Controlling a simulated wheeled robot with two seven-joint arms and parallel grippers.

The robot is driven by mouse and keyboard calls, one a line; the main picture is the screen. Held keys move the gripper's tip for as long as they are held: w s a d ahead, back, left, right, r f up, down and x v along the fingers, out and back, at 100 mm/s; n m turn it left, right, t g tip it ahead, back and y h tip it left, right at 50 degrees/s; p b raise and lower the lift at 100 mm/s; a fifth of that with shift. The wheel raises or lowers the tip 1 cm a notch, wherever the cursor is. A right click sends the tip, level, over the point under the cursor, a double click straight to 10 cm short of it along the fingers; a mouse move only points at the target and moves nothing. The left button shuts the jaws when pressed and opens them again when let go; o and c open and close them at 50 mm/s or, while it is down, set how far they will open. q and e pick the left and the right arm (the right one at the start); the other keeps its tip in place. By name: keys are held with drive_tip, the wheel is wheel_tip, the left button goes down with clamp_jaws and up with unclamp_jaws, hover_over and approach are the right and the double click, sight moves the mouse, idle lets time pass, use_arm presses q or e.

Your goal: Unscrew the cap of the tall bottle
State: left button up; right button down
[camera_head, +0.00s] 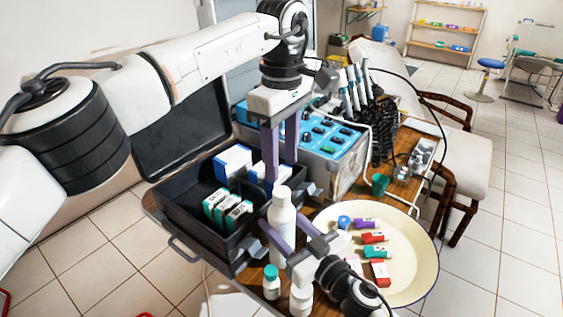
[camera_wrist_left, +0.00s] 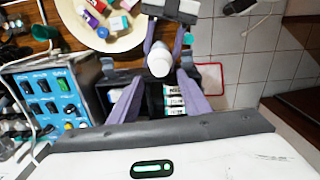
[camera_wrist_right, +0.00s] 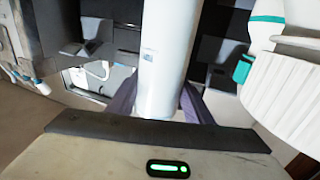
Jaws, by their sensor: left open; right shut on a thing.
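The tall white bottle (camera_head: 282,226) stands upright in front of the black case, with a white cap (camera_head: 281,193) on its top. It shows from above in the left wrist view (camera_wrist_left: 160,62) and as a white column in the right wrist view (camera_wrist_right: 160,70). My right gripper (camera_head: 279,240) is shut on the bottle's body, with its purple fingers on either side. My left gripper (camera_head: 280,170) points down from above, open and empty, its fingertips just above the cap. I see no contact between them and the cap.
A small teal-capped bottle (camera_head: 271,285) and another white bottle (camera_head: 300,298) stand close in front. A cream round tray (camera_head: 408,283) with small boxes lies to the right. The open black case (camera_head: 170,207) and blue-topped control unit (camera_head: 325,150) stand behind.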

sight(282, 191)
use_arm(q)
drive_tip(key=m, duration=0.9)
drive_tip(key=shift+f+m, duration=0.15)
drive_tip(key=shift+m, duration=0.15)
drive_tip(key=shift+f, duration=3.85)
